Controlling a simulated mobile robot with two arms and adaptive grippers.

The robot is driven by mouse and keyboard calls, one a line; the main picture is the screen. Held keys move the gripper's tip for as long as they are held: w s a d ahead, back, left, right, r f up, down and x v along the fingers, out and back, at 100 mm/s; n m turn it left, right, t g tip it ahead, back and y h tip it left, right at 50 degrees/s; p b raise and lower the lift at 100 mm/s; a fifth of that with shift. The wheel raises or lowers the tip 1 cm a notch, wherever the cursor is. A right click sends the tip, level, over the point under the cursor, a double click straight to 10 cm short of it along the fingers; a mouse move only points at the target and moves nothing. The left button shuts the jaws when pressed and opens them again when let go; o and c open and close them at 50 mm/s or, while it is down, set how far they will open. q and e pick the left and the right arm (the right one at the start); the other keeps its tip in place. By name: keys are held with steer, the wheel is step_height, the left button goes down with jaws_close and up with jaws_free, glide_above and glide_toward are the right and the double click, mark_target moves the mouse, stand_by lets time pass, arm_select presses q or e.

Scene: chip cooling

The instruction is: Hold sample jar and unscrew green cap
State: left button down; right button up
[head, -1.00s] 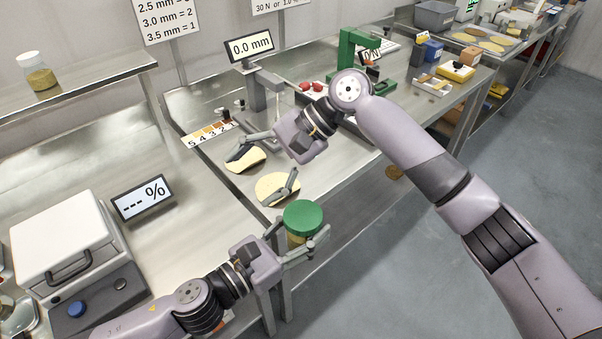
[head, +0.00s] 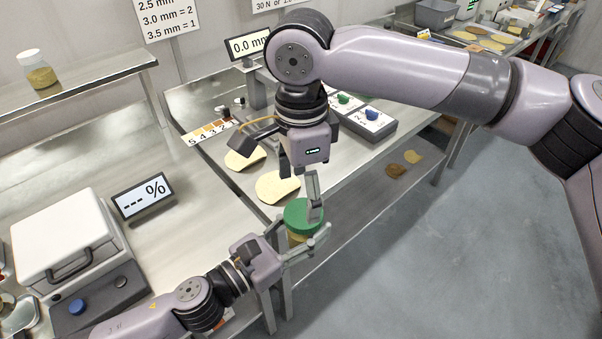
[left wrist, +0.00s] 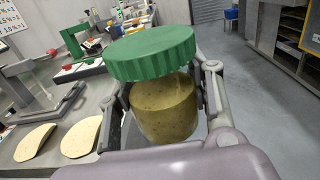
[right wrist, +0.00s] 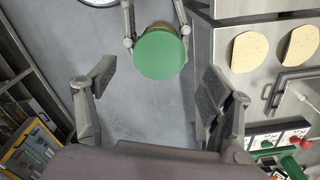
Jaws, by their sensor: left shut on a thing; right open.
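The sample jar (left wrist: 165,110) is clear with tan-brown contents and stands upright between my left gripper's fingers. The green cap (head: 297,214) sits on top of it, and it also shows in the left wrist view (left wrist: 152,52) and the right wrist view (right wrist: 160,54). My left gripper (head: 300,246) is shut on the jar below the cap, out past the table's front edge. My right gripper (head: 300,180) is open and empty, pointing down just above the cap. In the right wrist view the cap lies ahead of its spread fingers (right wrist: 155,90), apart from both as far as I can tell.
The steel table (head: 225,187) lies behind the jar, with two chip-like discs (head: 277,187) near its front edge. A device with a percent display (head: 142,198) stands at left. Another jar (head: 38,70) is on the shelf. Open floor lies to the right.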

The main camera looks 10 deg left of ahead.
mark_target(302, 212)
steer(key=shift+f, duration=2.65)
steer(key=shift+c, duration=0.5)
